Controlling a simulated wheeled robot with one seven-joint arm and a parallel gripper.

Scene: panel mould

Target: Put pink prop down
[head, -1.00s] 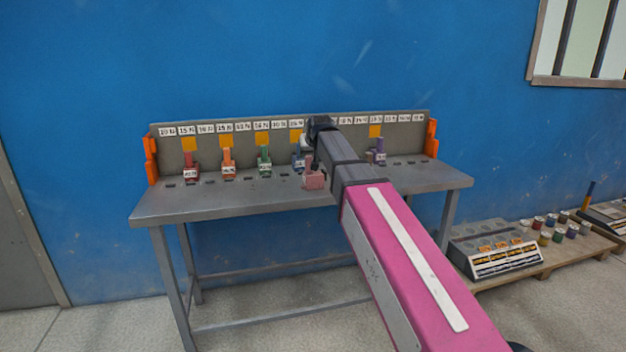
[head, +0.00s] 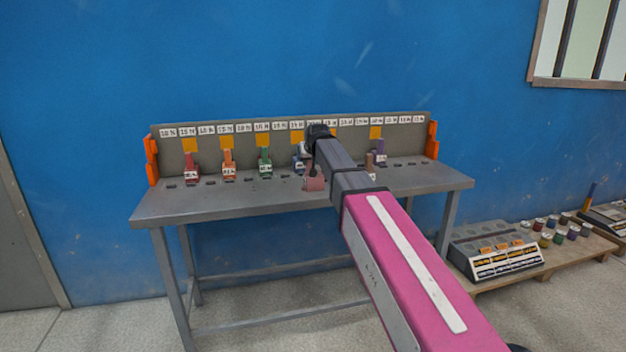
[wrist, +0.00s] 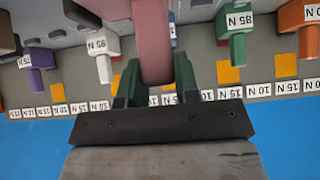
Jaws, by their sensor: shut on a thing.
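My gripper (wrist: 157,84) is shut on the pink prop (wrist: 153,40), with one green finger on each side of its stem. In the head view the pink prop (head: 315,184) shows at the front of the grey bench's middle, below the dark end of my arm. I cannot tell whether its base touches the bench top. The bench (head: 240,201) has a row of small dark slots and a back panel with white weight labels and orange squares.
Red (head: 191,170), orange (head: 228,165), green (head: 264,164) and blue (head: 298,163) props stand left of my arm. A brownish prop (head: 370,165) and a purple prop (head: 381,153) stand to the right. A pallet (head: 590,252) holds a grey box and several pots.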

